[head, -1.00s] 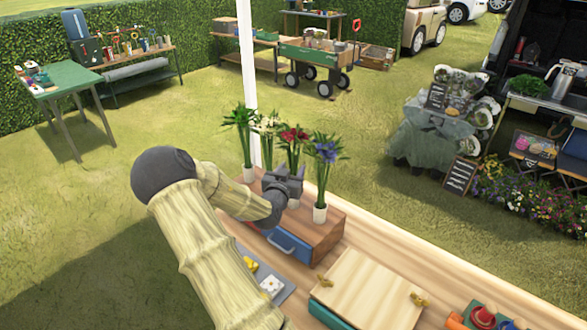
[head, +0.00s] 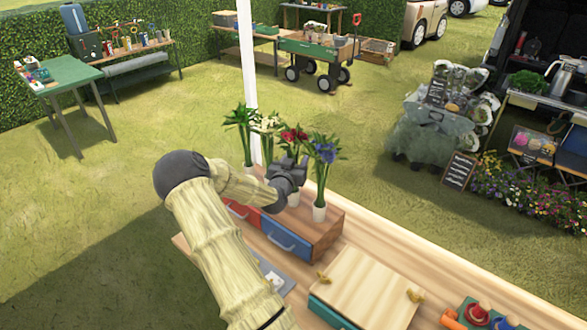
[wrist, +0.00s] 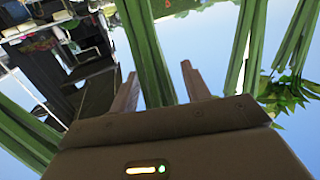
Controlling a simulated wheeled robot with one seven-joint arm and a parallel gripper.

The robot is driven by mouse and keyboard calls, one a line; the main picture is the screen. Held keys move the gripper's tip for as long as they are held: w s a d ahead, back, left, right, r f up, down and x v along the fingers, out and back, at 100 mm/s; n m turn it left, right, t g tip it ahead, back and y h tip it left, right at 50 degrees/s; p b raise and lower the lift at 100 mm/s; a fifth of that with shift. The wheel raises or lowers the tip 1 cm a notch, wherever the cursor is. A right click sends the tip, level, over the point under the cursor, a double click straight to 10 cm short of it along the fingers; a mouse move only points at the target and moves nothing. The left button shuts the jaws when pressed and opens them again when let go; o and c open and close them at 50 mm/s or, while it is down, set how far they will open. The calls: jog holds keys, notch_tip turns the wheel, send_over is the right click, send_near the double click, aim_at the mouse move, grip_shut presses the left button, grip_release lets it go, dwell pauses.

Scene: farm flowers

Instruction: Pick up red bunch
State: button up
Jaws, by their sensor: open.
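The red bunch (head: 293,136) stands upright in a white vase on the wooden drawer box (head: 318,238), third from the left in a row of flower bunches. My gripper (head: 292,172) is at its stems, just below the blooms, and hides part of the stems and vase. In the wrist view my gripper (wrist: 160,88) is open, with green stems (wrist: 148,50) showing between and beyond its two fingers. I cannot tell whether the fingers touch the stems.
A blue-purple bunch (head: 325,150) stands close on the right. A white bunch (head: 266,126) and a green-leaved bunch (head: 243,120) stand on the left. A white post (head: 247,60) rises behind them. A wooden-lidded box (head: 365,287) is at the front right.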

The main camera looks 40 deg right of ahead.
dwell(0.4)
grip_shut()
notch_tip(320, 180, up, 28)
jog(key=b, duration=0.3)
jog(key=shift+b, duration=0.3)
dwell(0.5)
